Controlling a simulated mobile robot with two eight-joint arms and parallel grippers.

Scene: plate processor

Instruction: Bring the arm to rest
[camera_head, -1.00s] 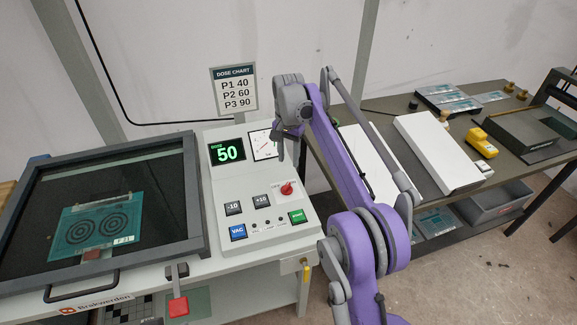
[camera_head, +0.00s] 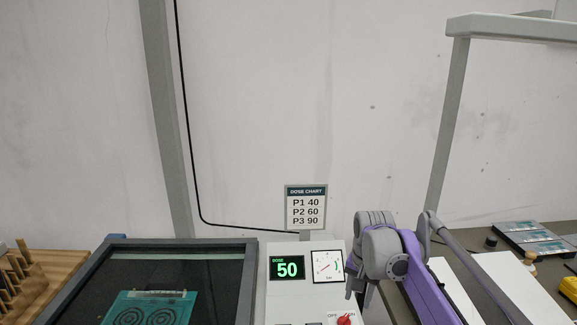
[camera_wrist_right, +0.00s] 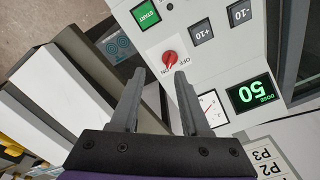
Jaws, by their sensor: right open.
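My right gripper (camera_head: 358,286) hangs at the end of my purple and grey arm, just right of the round gauge (camera_head: 328,265) on the control panel. In the right wrist view its two fingers (camera_wrist_right: 160,76) are apart with nothing between them. The red knob (camera_wrist_right: 170,58), between OFF and ON marks, shows just beyond the fingertips; I see no contact. The dose display (camera_head: 287,268) reads 50. My left gripper is in neither view.
The dark-framed glass bed (camera_head: 243,252) with a teal plate (camera_head: 150,310) is left of the panel. The dose chart sign (camera_head: 306,207) stands behind it. A white slab (camera_wrist_right: 70,90) lies beside the gripper. A wooden rack (camera_head: 25,275) is far left.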

